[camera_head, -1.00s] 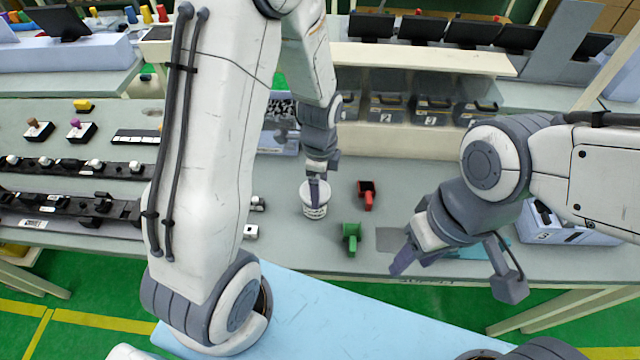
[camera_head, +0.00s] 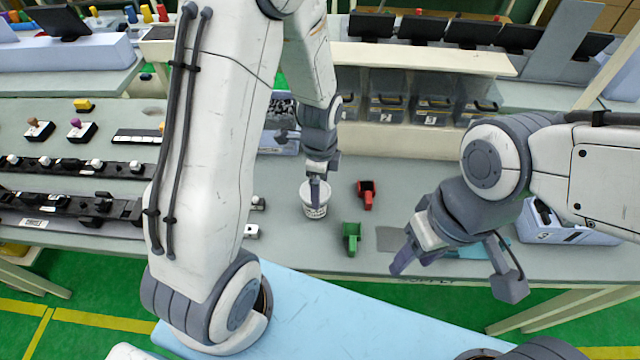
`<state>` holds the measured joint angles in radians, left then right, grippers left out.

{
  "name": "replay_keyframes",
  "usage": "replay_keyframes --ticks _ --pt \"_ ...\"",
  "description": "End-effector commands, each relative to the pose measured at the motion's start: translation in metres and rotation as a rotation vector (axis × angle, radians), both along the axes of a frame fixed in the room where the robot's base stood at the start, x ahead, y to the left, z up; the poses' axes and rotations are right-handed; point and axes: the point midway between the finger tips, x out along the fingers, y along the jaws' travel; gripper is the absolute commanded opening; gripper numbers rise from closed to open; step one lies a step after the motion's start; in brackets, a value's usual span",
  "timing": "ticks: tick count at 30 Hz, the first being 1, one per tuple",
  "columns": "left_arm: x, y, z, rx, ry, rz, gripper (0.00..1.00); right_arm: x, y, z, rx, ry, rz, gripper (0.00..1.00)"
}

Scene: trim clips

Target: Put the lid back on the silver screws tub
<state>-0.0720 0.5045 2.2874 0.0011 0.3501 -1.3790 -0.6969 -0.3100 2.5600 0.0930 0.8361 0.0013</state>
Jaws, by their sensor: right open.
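A small white tub (camera_head: 314,208) with dark print stands upright on the grey workbench. My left gripper (camera_head: 316,190) points down at the tub's top and overlaps it in the view. Its fingers are small and seen edge-on, so I cannot tell whether they are open or shut. A pale round top shows at the tub's rim; I cannot tell whether it is a lid or the tub's inside. My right gripper (camera_head: 455,272) is open and empty, fingers wide apart, over the bench's front right part.
A red scoop-like part (camera_head: 367,194) and a green one (camera_head: 351,238) lie right of the tub. Lidded bins (camera_head: 432,110) stand behind. A blue-white box (camera_head: 570,222) is at the right. Black rails (camera_head: 75,208) with parts lie at the left.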

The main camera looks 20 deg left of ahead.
Motion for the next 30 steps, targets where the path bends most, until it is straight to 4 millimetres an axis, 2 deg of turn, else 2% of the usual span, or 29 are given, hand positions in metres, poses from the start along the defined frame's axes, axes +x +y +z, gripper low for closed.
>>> replay_keyframes --ticks 27,28,30 --pt "-0.0002 0.0000 -0.0008 0.000 0.000 0.000 0.40 0.0000 0.0000 0.0014 0.000 0.000 0.000 0.49" --pt "-0.0002 0.0000 -0.0008 0.000 0.000 0.000 1.00 0.0000 0.0000 0.0014 0.000 0.000 0.000 0.49" --pt "-0.0002 0.0000 -0.0008 0.000 0.000 0.000 1.00 0.0000 0.0000 0.0015 0.000 0.000 0.000 0.49"
